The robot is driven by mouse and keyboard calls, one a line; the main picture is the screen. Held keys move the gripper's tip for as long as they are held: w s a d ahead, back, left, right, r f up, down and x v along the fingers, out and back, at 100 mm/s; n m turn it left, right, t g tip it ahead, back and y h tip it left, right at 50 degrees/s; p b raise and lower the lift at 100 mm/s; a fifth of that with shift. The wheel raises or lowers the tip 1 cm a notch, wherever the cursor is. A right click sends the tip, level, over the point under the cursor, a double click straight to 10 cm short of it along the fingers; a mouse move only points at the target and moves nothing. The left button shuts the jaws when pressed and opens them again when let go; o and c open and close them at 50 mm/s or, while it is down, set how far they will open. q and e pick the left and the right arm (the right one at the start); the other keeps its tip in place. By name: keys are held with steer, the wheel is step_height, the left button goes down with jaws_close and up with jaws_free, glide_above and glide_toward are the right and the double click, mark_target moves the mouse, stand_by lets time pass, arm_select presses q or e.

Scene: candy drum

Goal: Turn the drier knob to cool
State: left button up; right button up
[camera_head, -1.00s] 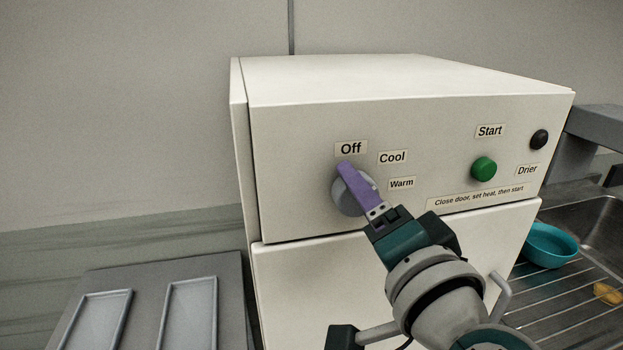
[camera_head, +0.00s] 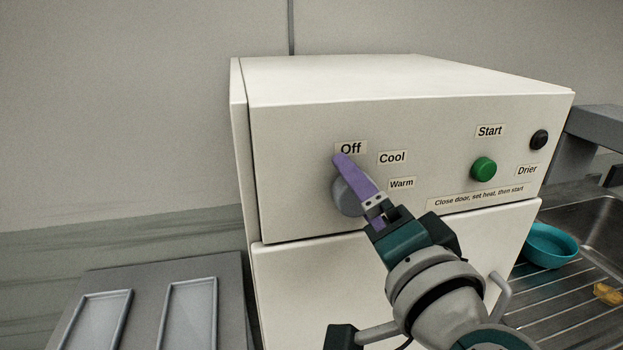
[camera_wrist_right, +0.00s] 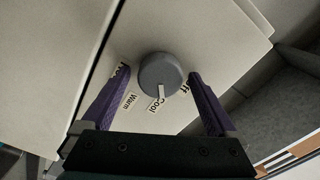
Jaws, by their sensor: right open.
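The drier (camera_head: 400,85) is a white box with labels Off, Cool and Warm around a grey round knob (camera_head: 345,196). My right gripper (camera_head: 357,184) is in front of the knob, its purple fingers open. In the right wrist view the knob (camera_wrist_right: 160,70) sits between the two spread fingers, with a visible gap on each side. Its white pointer (camera_wrist_right: 161,91) points toward the Cool label (camera_wrist_right: 155,105), close to its edge on the Off side. In the head view the fingers hide the pointer, and the lower finger is mostly hidden. My left gripper is not in view.
A green Start button (camera_head: 483,169) and a black button (camera_head: 539,140) are on the panel's right. A teal bowl (camera_head: 550,246) and a yellow object (camera_head: 607,293) are at the sink rack. Two shallow trays (camera_head: 190,312) lie on a grey surface at lower left.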

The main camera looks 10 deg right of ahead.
steer(key=shift+s, duration=0.15)
steer(key=s+b, duration=0.2)
steer(key=s, duration=0.7)
steer(key=shift+s+d, duration=0.2)
steer(key=shift+s, duration=0.15)
steer(key=shift+a, duration=0.1)
